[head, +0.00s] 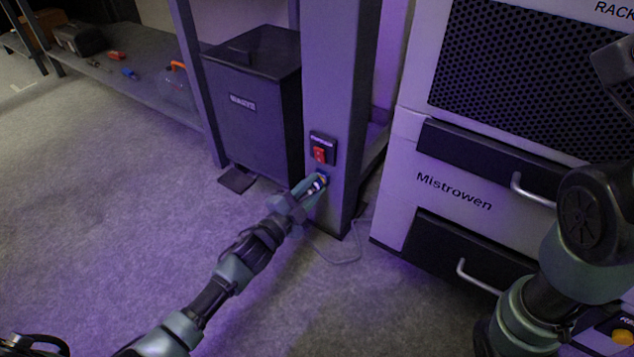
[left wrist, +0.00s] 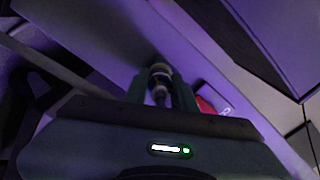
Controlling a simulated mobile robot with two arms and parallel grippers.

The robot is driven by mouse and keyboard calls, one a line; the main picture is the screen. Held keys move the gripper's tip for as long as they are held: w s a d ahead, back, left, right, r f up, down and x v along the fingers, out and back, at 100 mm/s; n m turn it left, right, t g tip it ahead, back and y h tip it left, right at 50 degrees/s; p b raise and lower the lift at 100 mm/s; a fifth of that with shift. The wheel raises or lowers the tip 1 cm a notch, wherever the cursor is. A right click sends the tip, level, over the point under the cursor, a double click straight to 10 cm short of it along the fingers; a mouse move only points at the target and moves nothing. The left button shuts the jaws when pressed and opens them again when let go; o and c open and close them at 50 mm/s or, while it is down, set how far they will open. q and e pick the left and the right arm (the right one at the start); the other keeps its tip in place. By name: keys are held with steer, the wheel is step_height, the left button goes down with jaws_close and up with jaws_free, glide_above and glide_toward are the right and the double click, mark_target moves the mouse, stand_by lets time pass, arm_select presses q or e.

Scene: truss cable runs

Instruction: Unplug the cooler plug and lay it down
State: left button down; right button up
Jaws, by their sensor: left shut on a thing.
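The cooler plug (head: 317,185), small with a pale body, is at the lower front of the upright post (head: 338,90), just below a red switch (head: 319,154). My left gripper (head: 312,190) reaches in from the left and is shut on the plug. In the left wrist view, the plug (left wrist: 159,82) stands between the two fingers, its far end toward the post face. I cannot tell whether it is fully seated in the socket, which the plug and fingers mostly hide.
A dark lidded bin (head: 255,105) stands left of the post. A grey cable (head: 343,261) loops on the floor at its foot. A Mistrowen cabinet (head: 455,190) with protruding drawer handles is to the right. The carpet (head: 110,210) at left is clear.

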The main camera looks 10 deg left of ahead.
arm_select(q)
steer(key=shift+r+n+p, duration=0.15)
steer(key=shift+n+p, duration=0.5)
steer(key=shift+n, duration=0.75)
steer(key=shift+p, duration=0.3)
steer(key=shift+w+n+p, duration=0.1)
steer(key=shift+n+p, duration=0.75)
steer(key=shift+n, duration=0.55)
